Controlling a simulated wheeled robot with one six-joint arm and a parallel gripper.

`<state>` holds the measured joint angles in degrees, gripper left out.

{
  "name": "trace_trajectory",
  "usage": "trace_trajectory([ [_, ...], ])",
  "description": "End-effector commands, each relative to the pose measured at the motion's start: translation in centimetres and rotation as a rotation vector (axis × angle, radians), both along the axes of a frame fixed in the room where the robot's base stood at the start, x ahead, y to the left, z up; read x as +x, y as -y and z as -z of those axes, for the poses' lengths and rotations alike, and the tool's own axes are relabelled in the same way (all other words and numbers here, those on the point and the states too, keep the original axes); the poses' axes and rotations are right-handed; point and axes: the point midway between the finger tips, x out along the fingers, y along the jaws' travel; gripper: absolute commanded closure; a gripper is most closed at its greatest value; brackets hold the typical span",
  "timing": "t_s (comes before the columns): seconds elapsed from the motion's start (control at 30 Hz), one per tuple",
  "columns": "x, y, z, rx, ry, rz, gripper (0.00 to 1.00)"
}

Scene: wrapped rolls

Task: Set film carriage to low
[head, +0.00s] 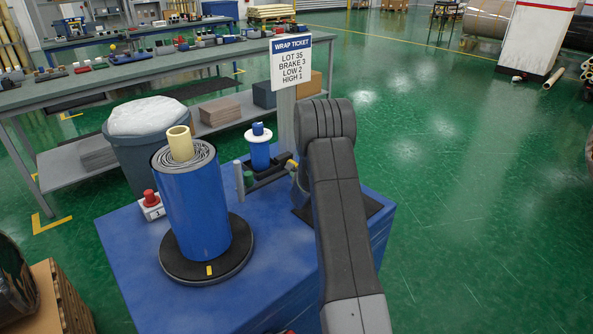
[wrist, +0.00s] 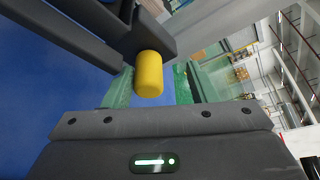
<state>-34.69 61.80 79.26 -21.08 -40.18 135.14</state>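A dark film carriage (head: 266,176) on the blue machine holds a small blue film roll (head: 260,154) with a white disc, beside a grey mast (head: 286,125). A yellow knob (head: 291,164) shows beside my arm, at the carriage's right. In the wrist view the yellow knob (wrist: 149,75) sticks out from a dark bar (wrist: 130,40). My gripper (wrist: 154,84) appears open, with a green finger on each side of the knob and a gap on the right. In the head view my arm hides the gripper. The carriage's height setting cannot be read.
A wrap ticket (head: 291,60) reads LOT 35, BRAKE 3, LOW 2, HIGH 1. A large blue wrapped roll (head: 196,210) stands on a black turntable (head: 230,263). A red button box (head: 151,204) is left of it. A bin (head: 146,140) and workbench (head: 150,70) stand behind.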

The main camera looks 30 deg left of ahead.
Motion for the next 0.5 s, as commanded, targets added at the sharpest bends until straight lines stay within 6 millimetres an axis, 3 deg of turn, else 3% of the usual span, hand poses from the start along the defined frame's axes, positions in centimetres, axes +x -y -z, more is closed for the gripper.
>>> trace_trajectory([
  [0.03, 0.0, -0.2, -1.6, 0.007, 0.009, -0.003, 0.5],
  [0.2, 0.0, -0.2, -4.8, 0.006, 0.009, -0.002, 0.5],
  [0.5, 0.0, -0.2, -7.9, 0.005, 0.007, -0.003, 0.5],
])
